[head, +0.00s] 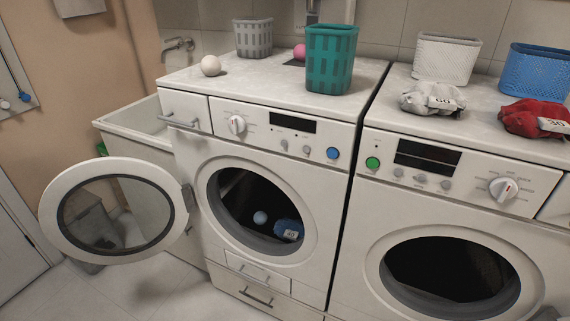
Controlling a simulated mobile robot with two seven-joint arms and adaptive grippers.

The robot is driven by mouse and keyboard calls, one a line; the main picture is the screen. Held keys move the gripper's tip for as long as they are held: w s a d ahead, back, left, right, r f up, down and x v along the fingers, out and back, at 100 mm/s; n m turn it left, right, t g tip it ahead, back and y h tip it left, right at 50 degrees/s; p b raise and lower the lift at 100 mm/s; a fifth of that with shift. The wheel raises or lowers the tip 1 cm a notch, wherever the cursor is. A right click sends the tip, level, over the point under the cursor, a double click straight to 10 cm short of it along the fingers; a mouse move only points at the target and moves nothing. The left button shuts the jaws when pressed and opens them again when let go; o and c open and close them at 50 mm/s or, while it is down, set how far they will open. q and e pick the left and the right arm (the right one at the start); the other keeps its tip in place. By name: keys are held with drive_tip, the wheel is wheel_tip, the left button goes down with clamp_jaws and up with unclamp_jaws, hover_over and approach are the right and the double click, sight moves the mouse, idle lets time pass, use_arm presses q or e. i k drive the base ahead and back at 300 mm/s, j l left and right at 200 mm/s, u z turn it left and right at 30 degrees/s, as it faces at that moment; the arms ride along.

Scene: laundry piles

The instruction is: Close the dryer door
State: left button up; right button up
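The left machine (328,198) is white, with a blue button and a round front opening. Its round door (61,185) has a glass window and stands wide open, swung out to the left on a hinge at the left of the opening. Inside the drum lie a pale blue ball (260,217) and a blue cloth with a white label (288,229). A second white machine (352,260) with a green button stands at the right. Its round front is dark, and I cannot tell whether its door is shut. No writing shows which one is the dryer. Neither gripper is in view.
On top are a grey basket (253,38), green basket (331,65), white ball (211,65), pink ball (300,51), white basket (445,58), blue basket (535,72), and grey-white (420,99) and red (525,115) labelled cloths. A sink (118,125) stands behind the open door. Floor is free in front.

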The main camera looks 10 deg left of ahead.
sight(180, 198)
drive_tip(key=j, duration=3.65)
drive_tip(key=i, duration=0.35)
